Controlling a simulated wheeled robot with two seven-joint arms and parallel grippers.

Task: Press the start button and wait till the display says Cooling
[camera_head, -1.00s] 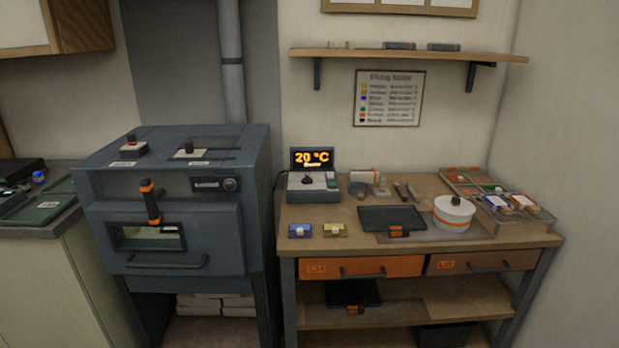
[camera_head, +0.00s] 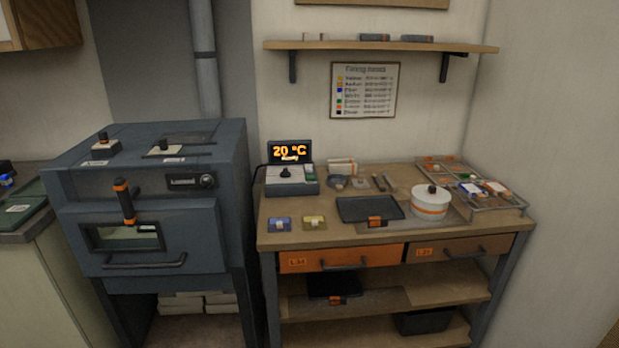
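The controller box (camera_head: 291,188) stands at the back left of the wooden workbench. Its display (camera_head: 289,152) reads "20 °C" in orange, with a smaller line below that is too blurred to read. I cannot read any label by the button. The grey-blue kiln (camera_head: 150,235) stands left of the bench, with its front door closed. Neither of my grippers is in view.
A shelf (camera_head: 383,47) hangs above. A counter (camera_head: 22,225) stands far left.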

